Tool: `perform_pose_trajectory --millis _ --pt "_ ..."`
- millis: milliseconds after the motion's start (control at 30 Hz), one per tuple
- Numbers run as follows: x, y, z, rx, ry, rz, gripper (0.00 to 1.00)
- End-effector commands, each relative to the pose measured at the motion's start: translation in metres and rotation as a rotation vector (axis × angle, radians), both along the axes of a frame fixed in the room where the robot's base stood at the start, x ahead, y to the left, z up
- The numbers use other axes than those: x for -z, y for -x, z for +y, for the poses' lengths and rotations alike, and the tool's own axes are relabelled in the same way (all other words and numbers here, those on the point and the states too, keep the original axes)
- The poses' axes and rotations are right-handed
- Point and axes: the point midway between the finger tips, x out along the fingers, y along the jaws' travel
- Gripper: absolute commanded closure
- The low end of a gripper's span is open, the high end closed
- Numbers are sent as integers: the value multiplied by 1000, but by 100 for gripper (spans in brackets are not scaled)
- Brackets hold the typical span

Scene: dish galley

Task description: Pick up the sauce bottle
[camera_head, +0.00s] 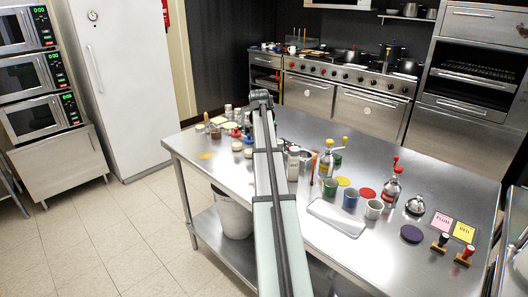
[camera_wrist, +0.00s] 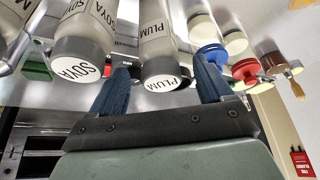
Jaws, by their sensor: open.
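Several grey-capped sauce bottles show in the wrist view, which is upside down. One bottle is labelled PLUM (camera_wrist: 158,35) on its side and cap. Another is labelled SOYA (camera_wrist: 90,35), and a third is cut off at the left edge. My gripper (camera_wrist: 163,84) is open, its two blue fingers on either side of the PLUM bottle's cap in the picture. I cannot tell whether the cap lies at finger depth; no contact shows. In the head view my gripper (camera_head: 262,97) is over the far side of the steel table (camera_head: 330,250), and my arm hides part of the tabletop.
Pump bottles (camera_head: 327,165), cups (camera_head: 350,198), a white tray (camera_head: 336,218), a bell (camera_head: 415,205) and a pink PLUM card (camera_head: 441,221) occupy the table's right half.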

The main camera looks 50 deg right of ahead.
Motion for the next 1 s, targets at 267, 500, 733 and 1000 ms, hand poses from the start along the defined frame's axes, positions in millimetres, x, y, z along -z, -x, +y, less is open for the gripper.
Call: perform_pose_trajectory --millis 267,500,733,1000 --pt "33 -9 -12 0 -1 1 21" --pt "37 -10 -13 0 0 0 21" --pt "37 -10 -13 0 0 0 38" --pt "37 -10 -13 0 0 0 64"
